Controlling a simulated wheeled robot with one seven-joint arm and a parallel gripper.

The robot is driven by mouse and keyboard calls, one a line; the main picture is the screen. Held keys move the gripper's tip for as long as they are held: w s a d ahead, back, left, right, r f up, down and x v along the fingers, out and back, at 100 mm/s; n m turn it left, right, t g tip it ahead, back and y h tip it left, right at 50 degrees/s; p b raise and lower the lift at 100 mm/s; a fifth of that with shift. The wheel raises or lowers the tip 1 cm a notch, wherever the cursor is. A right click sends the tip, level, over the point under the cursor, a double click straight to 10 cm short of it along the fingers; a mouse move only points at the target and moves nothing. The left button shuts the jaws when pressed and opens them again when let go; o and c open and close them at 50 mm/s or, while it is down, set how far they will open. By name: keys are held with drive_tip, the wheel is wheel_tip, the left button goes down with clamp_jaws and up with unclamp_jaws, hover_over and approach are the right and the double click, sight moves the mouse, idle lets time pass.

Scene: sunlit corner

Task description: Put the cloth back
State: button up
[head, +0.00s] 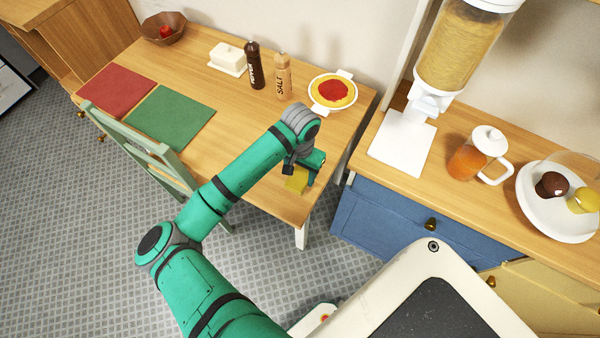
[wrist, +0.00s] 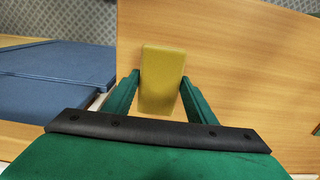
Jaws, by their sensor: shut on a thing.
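The cloth appears as a yellow block-like piece (head: 297,180) at the near right corner of the wooden table (head: 240,150). My gripper (head: 304,174) is shut on it, over that corner. In the wrist view the yellow cloth (wrist: 161,75) stands between the two green fingers of my gripper (wrist: 160,92), with the wooden table top around it. I cannot tell whether the cloth touches the table.
A red mat (head: 116,90) and a green mat (head: 168,117) lie at the table's left. A butter dish (head: 228,59), pepper mill (head: 254,66), salt mill (head: 283,77) and pie dish (head: 333,92) stand along the back. A green chair (head: 145,150) stands in front. A blue-drawer counter (head: 390,222) is right.

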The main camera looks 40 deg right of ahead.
sight(300, 175)
drive_tip(key=shift+f, duration=0.15)
drive_tip(key=o, duration=1)
drive_tip(key=shift+f, duration=0.1)
drive_tip(key=shift+o, duration=0.2)
drive_tip(key=shift+w, duration=0.1)
drive_tip(key=shift+r, duration=0.4)
wheel_tip(300, 175, up, 12)
drive_tip(key=shift+f, duration=0.2)
